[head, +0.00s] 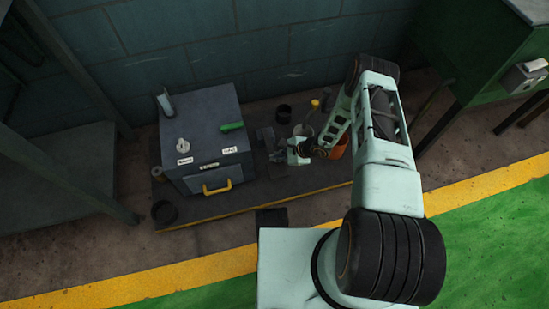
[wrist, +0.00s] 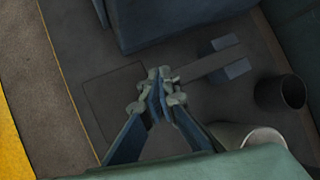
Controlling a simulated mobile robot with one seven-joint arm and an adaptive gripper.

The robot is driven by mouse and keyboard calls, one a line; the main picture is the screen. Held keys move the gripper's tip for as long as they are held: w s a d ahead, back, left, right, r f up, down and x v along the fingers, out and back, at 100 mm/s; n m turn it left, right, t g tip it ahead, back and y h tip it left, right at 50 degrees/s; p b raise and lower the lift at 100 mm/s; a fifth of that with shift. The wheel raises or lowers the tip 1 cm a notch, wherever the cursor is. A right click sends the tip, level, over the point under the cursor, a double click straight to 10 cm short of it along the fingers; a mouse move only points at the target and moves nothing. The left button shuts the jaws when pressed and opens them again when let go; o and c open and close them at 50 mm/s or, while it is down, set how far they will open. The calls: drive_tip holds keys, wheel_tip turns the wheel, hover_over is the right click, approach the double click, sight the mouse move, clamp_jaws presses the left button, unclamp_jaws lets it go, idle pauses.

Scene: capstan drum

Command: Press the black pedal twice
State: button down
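A low dark pedal (wrist: 208,65), a flat bar between two small blocks, lies on the dark platform (wrist: 105,65). It also shows in the head view (head: 266,136), right of the grey box. My gripper (wrist: 159,90) is just beyond the near end of the bar in the wrist view, with its fingers together and nothing seen between them. In the head view my gripper (head: 291,154) is low over the platform, right of the box. Whether the fingers touch the bar cannot be told.
The grey box (head: 205,118) carries a yellow handle (head: 217,187), a green lever (head: 232,127) and a pale knob (head: 183,145).

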sight(278, 164)
drive_tip(key=shift+s+d+f+b, duration=0.1)
drive_tip(key=shift+s+f+b, duration=0.2)
drive_tip(key=shift+f, duration=0.3)
drive_tip(key=shift+s+d+f+b, duration=0.1)
drive_tip(key=shift+s+f+b, duration=0.1)
drive_tip(key=shift+f+b, duration=0.3)
drive_tip(key=shift+s+d+f+b, duration=0.15)
drive_tip(key=shift+s+f, duration=0.1)
drive_tip(key=shift+f, duration=0.45)
idle(1.2)
drive_tip(key=shift+a+r, duration=0.1)
drive_tip(key=shift+r, duration=0.05)
drive_tip(key=shift+w+a+r+p, duration=0.1)
drive_tip(key=shift+w+r+p, duration=0.1)
drive_tip(key=shift+r+p, duration=0.6)
drive_tip(key=shift+w+d+r+p, duration=0.15)
drive_tip(key=shift+r+p, duration=0.5)
drive_tip(key=shift+r, duration=0.4)
drive_tip(key=shift+w+a+r+p, duration=0.15)
drive_tip(key=shift+w+r+p, duration=0.05)
drive_tip(key=shift+r+p, duration=0.6)
drive_tip(key=shift+w+a+r, duration=0.1)
drive_tip(key=shift+w+r, duration=0.15)
drive_tip(key=shift+r, duration=0.2)
drive_tip(key=shift+r, duration=0.1)
